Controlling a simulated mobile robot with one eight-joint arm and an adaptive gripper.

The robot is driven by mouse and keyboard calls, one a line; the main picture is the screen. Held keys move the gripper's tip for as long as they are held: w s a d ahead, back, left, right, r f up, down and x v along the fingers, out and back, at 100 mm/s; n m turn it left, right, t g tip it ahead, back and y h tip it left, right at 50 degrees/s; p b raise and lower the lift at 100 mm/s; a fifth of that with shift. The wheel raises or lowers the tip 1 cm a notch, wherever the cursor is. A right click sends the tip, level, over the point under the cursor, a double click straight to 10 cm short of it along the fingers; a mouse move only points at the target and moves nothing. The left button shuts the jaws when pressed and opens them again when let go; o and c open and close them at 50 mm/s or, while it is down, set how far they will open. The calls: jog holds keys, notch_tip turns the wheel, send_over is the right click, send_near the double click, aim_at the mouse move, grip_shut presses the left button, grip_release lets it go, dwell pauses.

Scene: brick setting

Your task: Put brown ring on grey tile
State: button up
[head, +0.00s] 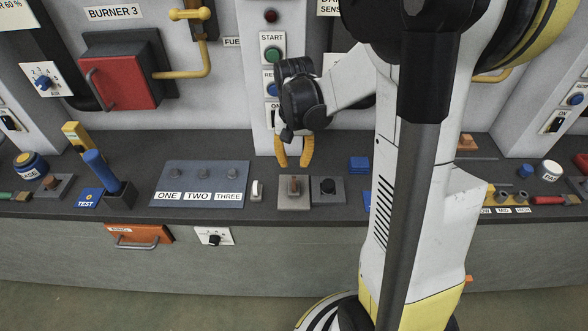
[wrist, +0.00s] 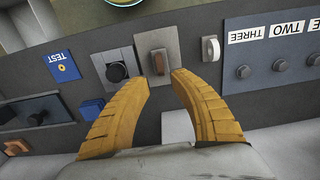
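A small brown piece (head: 293,184), which seems to be the brown ring, stands on a grey tile (head: 284,203) on the dark bench. I cannot make out a hole in it. In the wrist view the brown piece (wrist: 159,62) shows just beyond and between my fingertips, on its tile (wrist: 151,38). My gripper (head: 294,165) has yellow fingers pointing down, spread apart, with nothing between them. In the wrist view my gripper (wrist: 162,80) is also open. Beside it, a black knob (head: 327,186) sits on a darker-looking square tile (head: 338,199).
A white switch (head: 257,189) and the ONE TWO THREE panel (head: 200,175) lie left of the brown piece. A blue block (head: 359,163) lies to the right. The wall with the START button (head: 272,54) rises behind. My arm hides part of the bench.

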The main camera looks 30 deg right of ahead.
jog(key=s+a+r+n+t, duration=0.6)
jog(key=s+a+r, duration=0.4)
jog(key=a+r, duration=0.3)
jog(key=shift+s+a+r+n+t+p, duration=0.3)
jog(key=shift+s+r+n+t, duration=0.1)
jog(key=shift+t, duration=0.2)
